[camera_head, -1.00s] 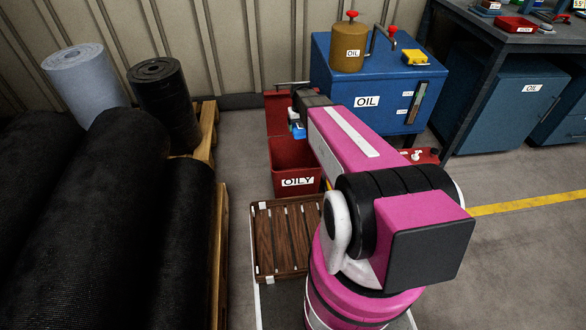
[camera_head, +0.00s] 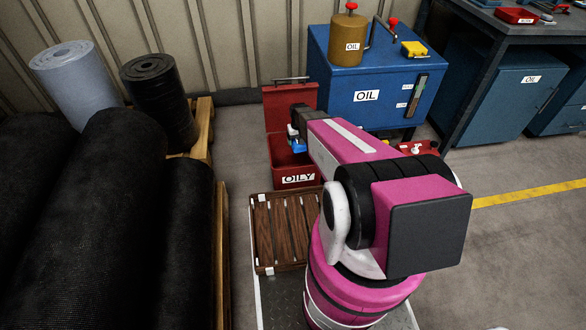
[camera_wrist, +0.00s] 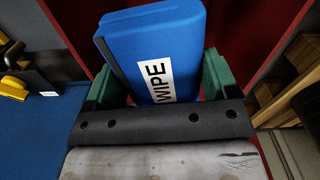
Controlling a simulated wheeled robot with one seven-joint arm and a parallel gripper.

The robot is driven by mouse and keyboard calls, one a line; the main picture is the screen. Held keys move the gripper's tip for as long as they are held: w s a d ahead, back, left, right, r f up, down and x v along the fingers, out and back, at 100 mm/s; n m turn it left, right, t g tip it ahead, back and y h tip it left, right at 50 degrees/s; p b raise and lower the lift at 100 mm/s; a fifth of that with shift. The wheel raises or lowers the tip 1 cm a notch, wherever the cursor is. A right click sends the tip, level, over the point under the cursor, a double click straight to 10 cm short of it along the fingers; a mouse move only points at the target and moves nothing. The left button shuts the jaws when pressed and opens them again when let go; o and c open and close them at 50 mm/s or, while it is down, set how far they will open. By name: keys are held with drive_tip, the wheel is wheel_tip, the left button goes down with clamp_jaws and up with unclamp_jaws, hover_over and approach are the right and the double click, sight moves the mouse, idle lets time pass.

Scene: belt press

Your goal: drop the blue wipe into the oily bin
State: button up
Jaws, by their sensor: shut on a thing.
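The blue wipe (camera_wrist: 165,50) carries a white WIPE label and sits between the green fingers of my gripper (camera_wrist: 158,85) in the wrist view. In the head view my gripper (camera_head: 294,134) holds the wipe (camera_head: 299,147) at the mouth of the red oily bin (camera_head: 290,176). The bin's lid (camera_head: 288,106) stands raised behind the gripper. In the wrist view red surfaces of the bin (camera_wrist: 240,40) lie behind the wipe. The height of the wipe over the bin floor is hard to tell, and my arm covers the bin's right side.
A blue oil cabinet (camera_head: 366,96) stands right of the bin, with an oil can (camera_head: 351,40) on top. A wooden slatted crate (camera_head: 284,230) is in front of the bin. Black rolls (camera_head: 100,210) fill the left. A workbench (camera_head: 500,30) is at the back right.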

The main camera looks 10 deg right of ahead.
drive_tip(key=shift+f, duration=1.3)
drive_tip(key=o, duration=0.7)
drive_tip(key=shift+o, duration=0.2)
drive_tip(key=shift+r, duration=5.45)
